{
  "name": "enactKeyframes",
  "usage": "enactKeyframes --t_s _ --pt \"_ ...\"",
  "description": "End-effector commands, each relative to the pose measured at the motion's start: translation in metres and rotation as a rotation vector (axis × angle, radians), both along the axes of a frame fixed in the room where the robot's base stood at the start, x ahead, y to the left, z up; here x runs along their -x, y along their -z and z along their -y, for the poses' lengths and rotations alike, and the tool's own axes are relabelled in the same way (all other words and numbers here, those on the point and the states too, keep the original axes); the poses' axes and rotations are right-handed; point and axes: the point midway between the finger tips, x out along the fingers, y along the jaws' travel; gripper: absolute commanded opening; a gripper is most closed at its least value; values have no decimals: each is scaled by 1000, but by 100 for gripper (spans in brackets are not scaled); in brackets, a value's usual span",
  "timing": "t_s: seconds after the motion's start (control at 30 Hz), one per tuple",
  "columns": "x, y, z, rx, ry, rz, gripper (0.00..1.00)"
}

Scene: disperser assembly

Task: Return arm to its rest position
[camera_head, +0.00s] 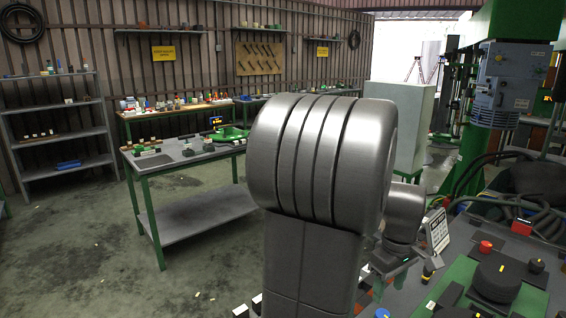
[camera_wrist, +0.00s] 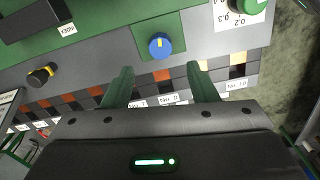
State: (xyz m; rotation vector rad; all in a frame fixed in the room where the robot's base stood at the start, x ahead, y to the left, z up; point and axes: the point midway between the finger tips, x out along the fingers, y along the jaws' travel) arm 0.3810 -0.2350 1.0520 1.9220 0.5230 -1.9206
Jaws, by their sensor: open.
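My gripper (camera_wrist: 160,88) is open and empty in the wrist view, with its two green fingers spread apart. It hangs over a grey and green panel edge. A blue knob (camera_wrist: 160,45) with a yellow mark sits on a green plate beyond the gap between the fingers, apart from them. My arm fills the middle of the head view and hides much behind it.
A panel table (camera_head: 538,300) with a red knob (camera_head: 486,247) and a large black round part (camera_head: 497,280) stands at right. A black knob (camera_wrist: 41,76) lies left in the wrist view. A workbench (camera_head: 180,161), a shelf (camera_head: 62,134) and a white cabinet (camera_head: 408,115) stand farther back. Floor at left is open.

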Motion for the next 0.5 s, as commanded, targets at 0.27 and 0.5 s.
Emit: enactKeyframes --t_s 0.27,0.5 --pt "0 -58 0 2 0 5 53" --pt "1 -7 0 -3 0 -5 53"
